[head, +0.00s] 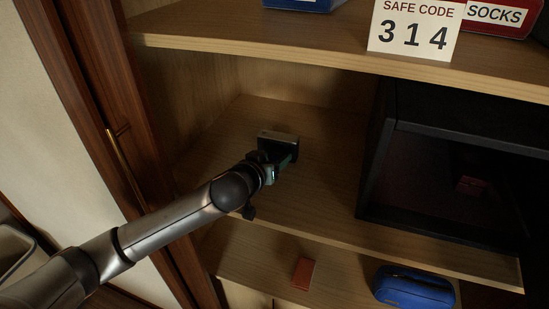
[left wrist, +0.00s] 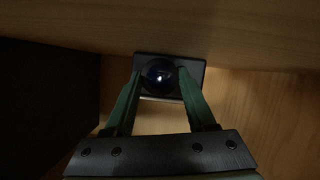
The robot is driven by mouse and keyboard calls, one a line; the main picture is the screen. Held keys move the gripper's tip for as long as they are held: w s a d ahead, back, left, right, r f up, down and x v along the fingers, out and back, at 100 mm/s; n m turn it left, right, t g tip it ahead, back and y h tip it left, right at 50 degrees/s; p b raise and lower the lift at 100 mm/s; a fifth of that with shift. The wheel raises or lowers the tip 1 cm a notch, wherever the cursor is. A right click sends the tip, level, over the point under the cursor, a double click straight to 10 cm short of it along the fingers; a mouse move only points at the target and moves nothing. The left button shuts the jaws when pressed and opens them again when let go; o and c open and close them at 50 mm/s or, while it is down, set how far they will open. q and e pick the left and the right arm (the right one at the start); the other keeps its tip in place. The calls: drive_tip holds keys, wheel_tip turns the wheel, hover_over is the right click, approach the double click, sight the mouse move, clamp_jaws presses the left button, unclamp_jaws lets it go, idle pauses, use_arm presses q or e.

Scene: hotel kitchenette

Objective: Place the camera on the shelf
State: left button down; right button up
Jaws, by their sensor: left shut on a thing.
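The camera (head: 277,138) is a small dark box at the end of my left arm, over the middle shelf (head: 325,188), left of the black safe. My left gripper (head: 284,161) reaches in from the left and is shut on it. In the left wrist view the camera (left wrist: 143,66) shows its round dark lens facing me, with the green fingers of my left gripper (left wrist: 161,88) on either side of the lens. I cannot tell whether the camera touches the shelf. My right gripper is not in view.
The open black safe (head: 375,150) stands on the right of the same shelf, with a small red thing (head: 471,185) inside. An upper shelf (head: 230,48) holds a "SAFE CODE 314" card (head: 414,30). A blue pouch (head: 413,287) and a reddish item (head: 303,273) lie below. The shelf's front middle is clear.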

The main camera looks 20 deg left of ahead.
use_arm(q)
drive_tip(key=shift+c, duration=1.1)
unclamp_jaws()
drive_tip(key=shift+s+r, duration=0.15)
drive_tip(key=v, duration=1.1)
drive_tip(key=shift+s+a+r, duration=0.1)
drive_tip(key=shift+s+r, duration=0.05)
drive_tip(key=shift+s, duration=0.15)
